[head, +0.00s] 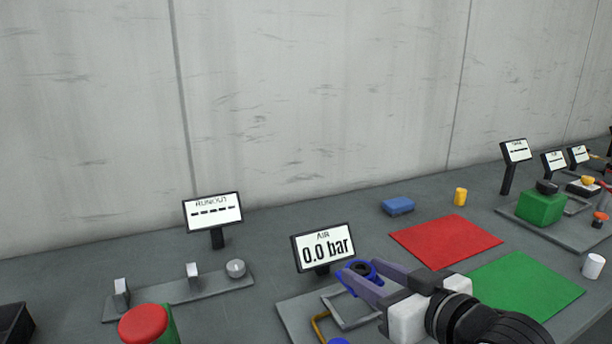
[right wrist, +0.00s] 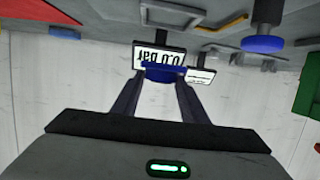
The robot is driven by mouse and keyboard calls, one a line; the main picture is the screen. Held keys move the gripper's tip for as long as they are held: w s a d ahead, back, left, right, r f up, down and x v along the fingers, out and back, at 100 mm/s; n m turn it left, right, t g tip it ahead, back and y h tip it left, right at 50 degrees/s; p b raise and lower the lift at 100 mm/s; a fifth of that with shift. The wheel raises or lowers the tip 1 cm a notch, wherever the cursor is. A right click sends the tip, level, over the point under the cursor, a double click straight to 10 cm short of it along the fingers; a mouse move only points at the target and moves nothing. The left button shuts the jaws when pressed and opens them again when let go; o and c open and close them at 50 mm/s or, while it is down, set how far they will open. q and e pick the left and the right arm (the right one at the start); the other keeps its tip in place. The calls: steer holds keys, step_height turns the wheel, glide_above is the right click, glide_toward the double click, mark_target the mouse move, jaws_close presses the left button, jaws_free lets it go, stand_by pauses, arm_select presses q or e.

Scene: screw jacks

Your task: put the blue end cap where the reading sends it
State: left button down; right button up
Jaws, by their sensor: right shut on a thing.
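The blue end cap (head: 358,268) is a short blue ring with a dark centre. My right gripper (head: 362,273) is shut on it and holds it up beside the air display (head: 324,247), which reads 0.0 bar. In the right wrist view, the blue end cap (right wrist: 163,74) sits between the two fingertips, in front of the upside-down air display (right wrist: 160,57). A red mat (head: 445,241) and a green mat (head: 525,287) lie side by side to the right. My left gripper is not in view.
The air station plate (head: 292,315) carries a grey frame and is partly hidden by my arm. A runout display (head: 213,212) shows dashes. A blue block (head: 397,206), a yellow cylinder (head: 460,197) and a white cup (head: 593,265) stand around the mats. Both mats look bare.

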steer(key=s+d+f+n+y, duration=0.1)
steer(key=s, duration=0.1)
steer(key=s+d+f+n+g+y, duration=0.1)
steer(key=s+f, duration=0.1)
steer(key=s+d+f+g+y, duration=0.1)
steer(key=s+d, duration=0.1)
steer(key=shift+f+n, duration=0.4)
steer(key=s+d+n, duration=0.1)
steer(key=s, duration=0.1)
steer(key=s+d+n+g+y, duration=0.1)
steer(key=s+d, duration=0.1)
steer(key=s, duration=0.1)
steer(key=s+d+g+y, duration=0.1)
steer(key=s, duration=0.1)
steer(key=shift+s+d+f+n, duration=0.15)
steer(key=shift+s+f+n, duration=0.15)
steer(key=shift+s+n, duration=0.1)
steer(key=shift+s+d+r+g+y, duration=0.1)
steer(key=shift+s+d+g+y, duration=0.1)
steer(key=shift+s+g+y, duration=0.15)
steer(key=shift+s+a, duration=0.1)
